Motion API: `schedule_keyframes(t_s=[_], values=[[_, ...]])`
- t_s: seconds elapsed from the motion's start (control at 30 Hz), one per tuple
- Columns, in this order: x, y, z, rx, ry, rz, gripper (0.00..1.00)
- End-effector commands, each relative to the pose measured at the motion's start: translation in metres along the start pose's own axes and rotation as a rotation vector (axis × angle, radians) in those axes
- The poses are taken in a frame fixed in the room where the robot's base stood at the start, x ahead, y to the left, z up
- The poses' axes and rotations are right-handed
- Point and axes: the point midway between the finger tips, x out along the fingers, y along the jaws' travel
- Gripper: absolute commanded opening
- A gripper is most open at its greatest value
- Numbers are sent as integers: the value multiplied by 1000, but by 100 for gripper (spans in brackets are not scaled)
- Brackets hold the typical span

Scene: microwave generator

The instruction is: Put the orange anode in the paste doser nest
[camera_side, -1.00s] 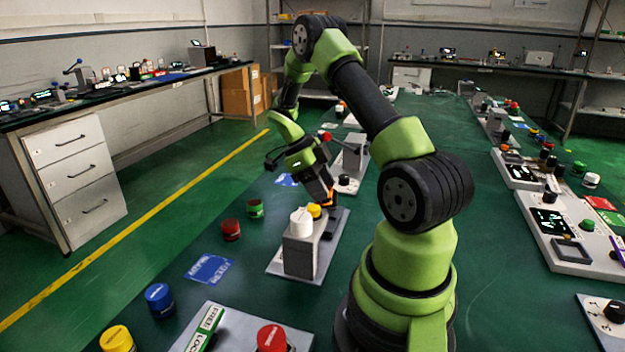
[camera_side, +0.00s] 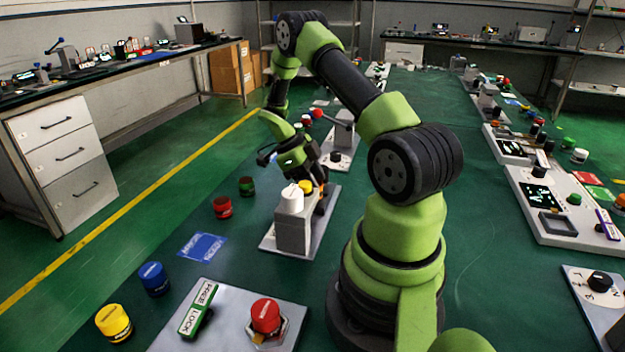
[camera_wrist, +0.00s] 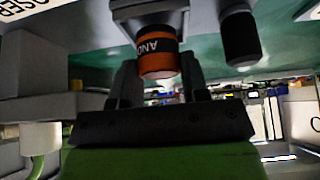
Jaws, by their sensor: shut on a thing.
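The orange anode (camera_wrist: 160,62), a short cylinder with a dark band lettered in white, is between my gripper's fingers (camera_wrist: 160,82) in the wrist view. My gripper is shut on it. In the side view my gripper (camera_side: 320,188) is low behind the paste doser (camera_side: 294,234), a grey block with a white knob and a yellow cap on a pale plate.
A red cap (camera_side: 222,207) and a green cap (camera_side: 246,187) stand left of the doser. A grey lever device (camera_side: 343,135) stands behind it. A blue card (camera_side: 202,246) lies in front left. A dark knob (camera_wrist: 240,38) is beside the anode in the wrist view.

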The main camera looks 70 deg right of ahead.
Motion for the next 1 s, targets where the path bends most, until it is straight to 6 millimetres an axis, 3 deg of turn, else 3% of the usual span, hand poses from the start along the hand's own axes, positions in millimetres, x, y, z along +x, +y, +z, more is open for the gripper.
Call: schedule_keyframes(t_s=[0.6,0.63,0.73,1.0], values=[[10,0,6,0,0,0,11],[10,0,6,0,0,0,48],[9,0,6,0,0,0,71],[9,0,6,0,0,0,71]])
